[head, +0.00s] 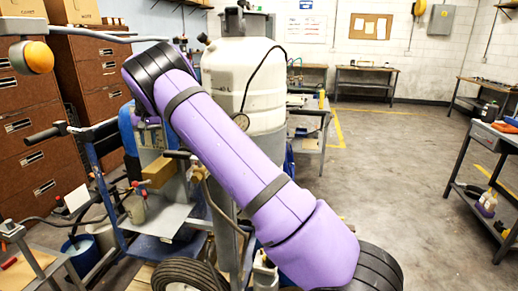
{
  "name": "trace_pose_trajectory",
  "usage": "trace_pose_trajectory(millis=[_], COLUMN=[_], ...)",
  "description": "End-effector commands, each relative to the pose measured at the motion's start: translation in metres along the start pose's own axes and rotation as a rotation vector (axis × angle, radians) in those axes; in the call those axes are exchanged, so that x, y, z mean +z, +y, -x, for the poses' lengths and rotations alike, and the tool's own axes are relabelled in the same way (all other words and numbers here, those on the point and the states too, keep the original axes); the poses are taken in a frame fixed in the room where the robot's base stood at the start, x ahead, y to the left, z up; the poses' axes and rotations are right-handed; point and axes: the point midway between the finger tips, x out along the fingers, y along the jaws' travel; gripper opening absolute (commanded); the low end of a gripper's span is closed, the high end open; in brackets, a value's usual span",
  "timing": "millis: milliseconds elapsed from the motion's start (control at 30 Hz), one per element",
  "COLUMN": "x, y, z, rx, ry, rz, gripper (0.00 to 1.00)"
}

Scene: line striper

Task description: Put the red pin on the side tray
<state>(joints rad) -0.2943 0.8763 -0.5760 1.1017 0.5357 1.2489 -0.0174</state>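My purple arm crosses the head view from the lower right to its black elbow at the upper left. The forearm drops away behind the elbow, and I cannot make out my gripper or its fingers. A grey flat tray (160,219) is fixed on the side of the line striper (238,85), left of my arm. A small red thing (139,185) shows above that tray; it is too small to tell whether it is the red pin. Another red piece (9,263) lies on a low stand at the lower left.
The striper has a large white tank, a black handle grip (42,135), an orange knob (38,57) and a wheel (188,274). Brown drawer cabinets (28,125) stand behind at left. A workbench (497,137) stands at right. The floor (400,170) between is clear.

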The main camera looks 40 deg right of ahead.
Motion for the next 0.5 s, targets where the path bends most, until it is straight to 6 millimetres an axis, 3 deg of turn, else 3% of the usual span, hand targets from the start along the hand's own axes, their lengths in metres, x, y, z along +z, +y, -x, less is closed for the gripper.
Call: trace_pose_trajectory(millis=[100, 500], x=[0.017, 0.093], y=[0.016, 0.058], z=[0.037, 0.131], rx=[-0.031, -0.109], ry=[0.016, 0.060], rz=[-0.022, -0.045], gripper=[0.27, 0.27])
